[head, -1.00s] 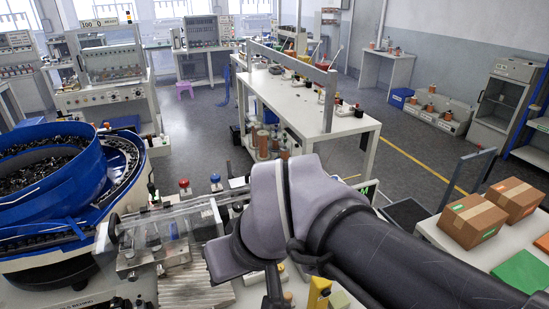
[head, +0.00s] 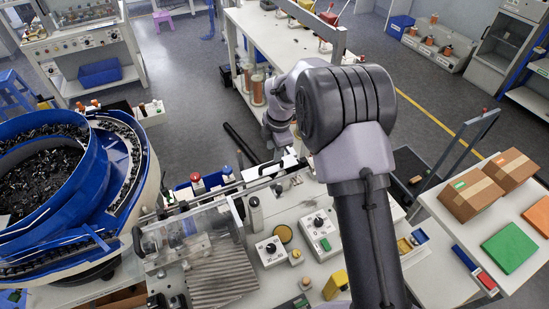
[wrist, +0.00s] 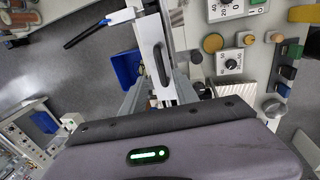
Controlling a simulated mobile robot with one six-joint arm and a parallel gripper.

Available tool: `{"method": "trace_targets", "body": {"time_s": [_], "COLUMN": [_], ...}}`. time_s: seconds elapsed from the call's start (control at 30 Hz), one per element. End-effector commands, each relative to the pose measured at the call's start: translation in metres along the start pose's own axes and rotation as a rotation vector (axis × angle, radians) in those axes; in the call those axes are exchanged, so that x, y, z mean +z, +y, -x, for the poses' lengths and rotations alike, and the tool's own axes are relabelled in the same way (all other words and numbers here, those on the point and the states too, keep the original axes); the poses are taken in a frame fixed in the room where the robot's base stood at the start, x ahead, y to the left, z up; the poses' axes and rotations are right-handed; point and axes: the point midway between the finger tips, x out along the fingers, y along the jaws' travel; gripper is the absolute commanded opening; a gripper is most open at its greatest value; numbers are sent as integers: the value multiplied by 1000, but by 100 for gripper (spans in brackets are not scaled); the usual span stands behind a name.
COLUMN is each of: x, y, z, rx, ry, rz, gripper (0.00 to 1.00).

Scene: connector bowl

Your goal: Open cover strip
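A long clear strip, which looks like the cover strip (head: 190,208), runs from beside the blue bowl feeder to the right across the station, with its lid edge shut as far as I can tell. In the wrist view a pale bar with a dark slot-like handle (wrist: 161,65) lies ahead of my gripper (wrist: 163,82). The grey fingers show on both sides of the bar and look apart. Whether they touch it I cannot tell. In the head view my wrist is above the back of the station, and the fingertips are hidden behind the arm.
The blue bowl feeder (head: 85,175) full of dark parts stands left. Dial boxes (head: 271,251), a yellow block (head: 335,285) and a red knob (head: 197,178) crowd the station. Cardboard boxes (head: 470,195) and a green tray (head: 511,247) lie on the right table. Open floor lies behind.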

Motion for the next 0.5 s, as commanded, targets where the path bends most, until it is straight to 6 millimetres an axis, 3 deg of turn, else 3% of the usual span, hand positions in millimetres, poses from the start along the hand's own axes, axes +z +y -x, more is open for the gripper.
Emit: {"method": "trace_targets", "body": {"time_s": [0.1,0.2,0.5], "x": [0,0,0], "y": [-1,-1,0], "z": [-32,-50,-66], "rx": [-2,-1,1], "ry": [1,1,0], "rz": [-2,-2,-2], "gripper": [36,36,36]}}
